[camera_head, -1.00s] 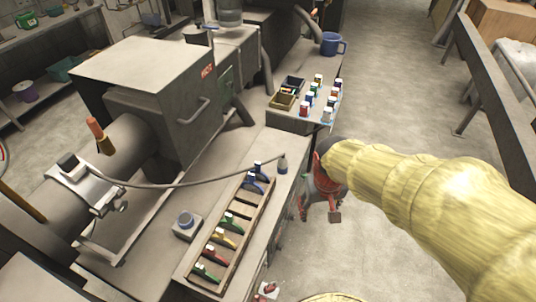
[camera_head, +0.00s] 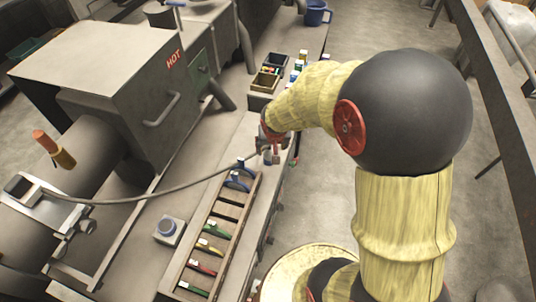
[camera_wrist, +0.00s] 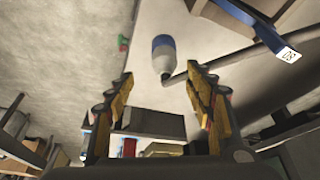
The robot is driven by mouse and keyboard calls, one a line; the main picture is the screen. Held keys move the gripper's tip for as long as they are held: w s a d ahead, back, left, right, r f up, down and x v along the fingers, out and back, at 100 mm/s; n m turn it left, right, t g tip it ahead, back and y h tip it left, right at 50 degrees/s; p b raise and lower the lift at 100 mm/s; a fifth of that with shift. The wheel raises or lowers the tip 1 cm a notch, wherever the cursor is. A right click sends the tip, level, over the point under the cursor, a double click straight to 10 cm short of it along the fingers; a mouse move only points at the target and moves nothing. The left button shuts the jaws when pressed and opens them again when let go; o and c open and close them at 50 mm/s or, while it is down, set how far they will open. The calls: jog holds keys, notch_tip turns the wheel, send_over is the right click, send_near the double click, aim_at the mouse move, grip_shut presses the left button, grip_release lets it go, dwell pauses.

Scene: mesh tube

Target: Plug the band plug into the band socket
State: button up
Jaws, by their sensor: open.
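The band plug (camera_wrist: 163,50) is a pale grey cylinder with a blue ring, standing on the bench's front strip with a grey cable (camera_head: 150,197) at its lower end in the wrist view. The cable runs across the bench to a clamp on the barrel. My gripper (camera_wrist: 158,82) is open and empty, its two fingers below the plug in the picture and apart from it. In the head view my gripper (camera_head: 272,137) is above the plug's spot and largely hides it.
A wooden rack (camera_head: 237,234) holds several coloured-handled tools along the bench edge. A hot machine block (camera_head: 110,45) stands at left. Small bins (camera_head: 265,82) and bottles (camera_head: 297,68) are behind my gripper, with a blue mug (camera_head: 317,12) farther back. Bare bench lies around the box.

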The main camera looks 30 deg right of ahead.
aim_at(269, 153)
jog(key=shift+b+x, duration=0.35)
jog(key=shift+x, duration=0.8)
jog(key=shift+f, duration=0.15)
jog(key=x, duration=0.1)
jog(key=b+x, duration=0.1)
jog(key=x, duration=0.1)
jog(key=b+x, duration=0.1)
jog(key=x, duration=0.1)
jog(key=shift+a+f, duration=0.2)
jog(key=shift+a, duration=0.2)
jog(key=shift+c, duration=0.5)
jog(key=shift+w, duration=0.1)
jog(key=c, duration=1.1)
